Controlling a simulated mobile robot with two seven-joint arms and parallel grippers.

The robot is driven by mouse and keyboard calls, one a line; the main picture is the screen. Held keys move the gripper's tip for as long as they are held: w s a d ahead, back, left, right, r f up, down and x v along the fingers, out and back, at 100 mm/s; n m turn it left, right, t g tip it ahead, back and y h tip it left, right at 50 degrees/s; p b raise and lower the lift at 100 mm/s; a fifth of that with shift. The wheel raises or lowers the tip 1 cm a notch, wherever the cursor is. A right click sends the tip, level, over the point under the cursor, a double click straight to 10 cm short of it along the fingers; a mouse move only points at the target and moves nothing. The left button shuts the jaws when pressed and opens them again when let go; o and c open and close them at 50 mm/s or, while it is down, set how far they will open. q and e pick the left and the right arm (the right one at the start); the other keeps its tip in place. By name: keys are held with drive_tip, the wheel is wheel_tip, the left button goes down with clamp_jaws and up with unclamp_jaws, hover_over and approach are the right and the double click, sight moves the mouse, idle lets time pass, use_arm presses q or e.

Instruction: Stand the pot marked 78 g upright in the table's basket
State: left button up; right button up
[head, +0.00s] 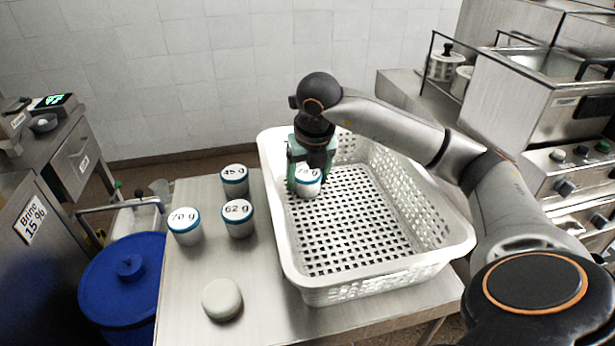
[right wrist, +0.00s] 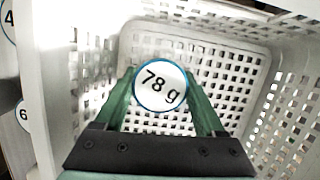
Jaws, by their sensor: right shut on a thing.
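The pot marked 78 g (head: 308,185) is white with a blue rim and shows inside the outline of the white perforated basket (head: 375,276) on the table. Its lid faces up, so it looks upright. I cannot tell whether the pot's base touches the basket floor. My left gripper is not in view.
Pots marked 45 g (head: 234,181), 62 g (head: 238,219) and 70 g (head: 185,227) stand on the table (head: 262,305) left of the basket. A pale round object (head: 222,299) lies near the front. The rest of the basket floor is empty. A blue lidded bin (head: 125,285) stands at left.

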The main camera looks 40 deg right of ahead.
sight(312, 181)
drive_tip(key=o, duration=1.4)
drive_tip(key=shift+r, duration=0.4)
drive_tip(key=p+v, duration=0.1)
drive_tip(key=v, duration=0.9)
drive_tip(key=shift+r+p, duration=0.1)
drive_tip(key=shift+p, duration=0.2)
drive_tip(key=shift+s+a+r, duration=0.15)
drive_tip(key=shift+s+r, duration=0.1)
drive_tip(key=shift+r, duration=0.4)
